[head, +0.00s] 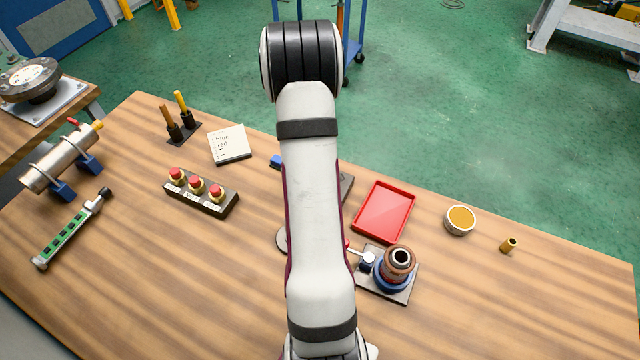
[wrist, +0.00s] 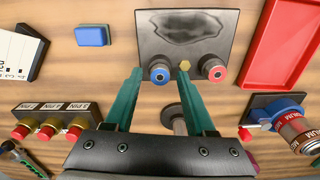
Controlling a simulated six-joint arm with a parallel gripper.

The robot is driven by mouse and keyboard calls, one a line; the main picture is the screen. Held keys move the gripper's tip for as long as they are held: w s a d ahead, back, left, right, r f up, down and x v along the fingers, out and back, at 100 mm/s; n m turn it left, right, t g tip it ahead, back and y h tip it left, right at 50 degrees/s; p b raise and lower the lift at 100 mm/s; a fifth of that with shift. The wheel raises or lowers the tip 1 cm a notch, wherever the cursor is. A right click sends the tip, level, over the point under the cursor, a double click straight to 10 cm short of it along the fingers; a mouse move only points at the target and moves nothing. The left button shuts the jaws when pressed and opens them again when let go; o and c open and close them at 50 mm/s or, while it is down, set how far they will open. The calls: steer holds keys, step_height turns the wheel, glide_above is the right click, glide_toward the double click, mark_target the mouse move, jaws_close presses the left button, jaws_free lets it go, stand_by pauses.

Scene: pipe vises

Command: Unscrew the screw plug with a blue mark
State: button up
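The screw plug with a blue mark (wrist: 160,73) shows in the wrist view as a blue ring around a dark centre. It sits on the lower part of a dark metal plate (wrist: 150,42). A similar plug with a red ring (wrist: 216,71) is to its right, with a small brass hex piece (wrist: 184,66) between them. My gripper (wrist: 160,76) has its two teal fingers spread apart, and the blue-marked plug appears between their tips. I cannot tell whether they touch it. In the head view my arm hides the gripper and most of the plate (head: 346,188).
A red tray (head: 384,212) lies right of the plate. A vise-like fixture with a pipe fitting (head: 396,265) stands near the front right.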

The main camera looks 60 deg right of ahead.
steer(key=m, duration=1.4)
steer(key=shift+m, duration=0.3)
steer(key=m, duration=1.4)
